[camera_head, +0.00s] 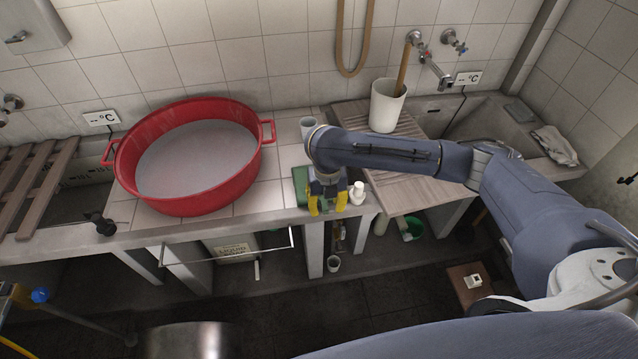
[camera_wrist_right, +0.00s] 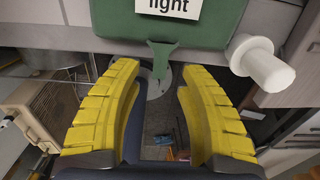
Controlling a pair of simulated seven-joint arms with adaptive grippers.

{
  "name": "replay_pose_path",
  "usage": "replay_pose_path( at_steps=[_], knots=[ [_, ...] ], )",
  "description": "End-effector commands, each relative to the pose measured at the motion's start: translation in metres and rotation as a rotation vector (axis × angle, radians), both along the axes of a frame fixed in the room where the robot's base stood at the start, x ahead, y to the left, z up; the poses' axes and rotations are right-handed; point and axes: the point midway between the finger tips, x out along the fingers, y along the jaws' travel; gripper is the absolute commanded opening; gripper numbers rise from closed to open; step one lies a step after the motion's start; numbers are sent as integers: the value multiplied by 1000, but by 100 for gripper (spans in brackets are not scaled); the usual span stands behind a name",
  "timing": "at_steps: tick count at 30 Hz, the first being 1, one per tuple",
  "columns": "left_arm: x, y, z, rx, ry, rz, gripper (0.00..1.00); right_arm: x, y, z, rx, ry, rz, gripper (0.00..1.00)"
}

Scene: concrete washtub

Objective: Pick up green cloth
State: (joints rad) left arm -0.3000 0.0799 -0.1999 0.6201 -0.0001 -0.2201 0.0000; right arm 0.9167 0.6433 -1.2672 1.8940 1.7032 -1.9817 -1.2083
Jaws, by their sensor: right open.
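In the head view a green item (camera_head: 301,181) lies on the tiled counter's front edge, partly hidden behind my right gripper. The right wrist view shows it as a dark green flat piece (camera_wrist_right: 118,20) with a white label reading "light" and a narrow tab (camera_wrist_right: 160,58) hanging from its lower edge. I cannot tell for sure that it is cloth. My right gripper (camera_head: 327,205) is open, its yellow fingers pointing down at the counter edge. In the wrist view the tab shows between the fingertips (camera_wrist_right: 160,75), with no clear contact. My left gripper is not in view.
A white bottle (camera_head: 357,193) stands just right of the green item. A large red basin (camera_head: 190,197) fills the counter to the left. A small cup (camera_head: 307,124) stands behind. A white bucket (camera_head: 387,107) is on the wooden board at the right. A grey cloth (camera_head: 554,146) lies by the sink.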

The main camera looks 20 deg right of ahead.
Motion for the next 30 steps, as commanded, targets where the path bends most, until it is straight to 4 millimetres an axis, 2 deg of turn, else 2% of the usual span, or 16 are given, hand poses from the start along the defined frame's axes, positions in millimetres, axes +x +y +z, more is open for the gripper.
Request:
replay_pose_path(
  at_steps=[6, 18, 27, 29, 30],
  knots=[
    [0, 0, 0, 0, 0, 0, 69, -1, 0, -21, 0, 1, -3, 40],
    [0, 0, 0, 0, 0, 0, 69, 0, 0, -26, 0, -1, -2, 41],
    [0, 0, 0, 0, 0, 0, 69, 0, 0, -26, 0, -1, -2, 7],
    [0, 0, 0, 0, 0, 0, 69, 0, 0, -26, 0, -1, -2, 0],
    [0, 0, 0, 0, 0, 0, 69, 0, 0, -26, 0, -1, -2, 0]
  ],
)
